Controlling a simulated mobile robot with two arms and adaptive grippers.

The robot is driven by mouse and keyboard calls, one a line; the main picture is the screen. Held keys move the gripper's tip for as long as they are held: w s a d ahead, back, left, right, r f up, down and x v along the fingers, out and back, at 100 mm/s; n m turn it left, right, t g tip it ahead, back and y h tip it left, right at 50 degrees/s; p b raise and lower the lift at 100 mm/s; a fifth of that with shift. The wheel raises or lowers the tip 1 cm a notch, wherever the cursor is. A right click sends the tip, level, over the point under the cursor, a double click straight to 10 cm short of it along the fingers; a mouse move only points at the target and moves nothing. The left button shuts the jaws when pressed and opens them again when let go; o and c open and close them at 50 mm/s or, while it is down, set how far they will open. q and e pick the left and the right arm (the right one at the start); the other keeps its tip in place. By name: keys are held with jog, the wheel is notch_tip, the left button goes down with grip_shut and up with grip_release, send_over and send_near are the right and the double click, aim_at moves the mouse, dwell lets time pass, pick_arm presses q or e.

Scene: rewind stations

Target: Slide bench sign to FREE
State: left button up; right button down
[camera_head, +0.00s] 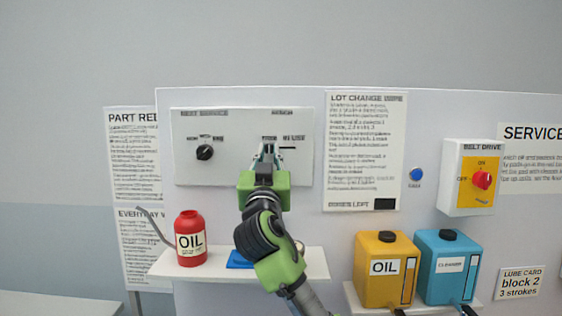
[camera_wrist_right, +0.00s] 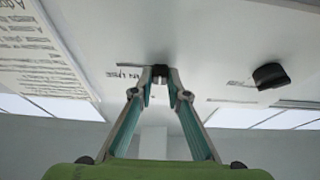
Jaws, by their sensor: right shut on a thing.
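My right gripper (camera_head: 266,152) reaches up to the right part of the pale panel (camera_head: 235,172) on the upright board. In the right wrist view its fingertips (camera_wrist_right: 159,76) are shut on a small dark tab (camera_wrist_right: 159,70) at the panel face, which I take to be the bench sign's slider. A short dark slot line and small lettering show beside the fingers. The lettering is too small to read surely, so I cannot make out the word FREE. The gripper hides the tab in the head view. My left gripper is not in view.
A black knob (camera_head: 204,152) sits on the panel's left part. Below are a red oil bottle (camera_head: 190,240) on a shelf and a blue item (camera_head: 238,259). A yellow can (camera_head: 385,270), a blue can (camera_head: 445,266), a blue button (camera_head: 416,174) and a red switch (camera_head: 482,180) are right.

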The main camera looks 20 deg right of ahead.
jog(key=c, duration=2)
grip_release()
jog(key=shift+w+a, duration=0.1)
jog(key=shift+a, duration=0.15)
jog(key=shift+o, duration=0.2)
jog(key=shift+f, duration=0.1)
jog(key=v, duration=1.2)
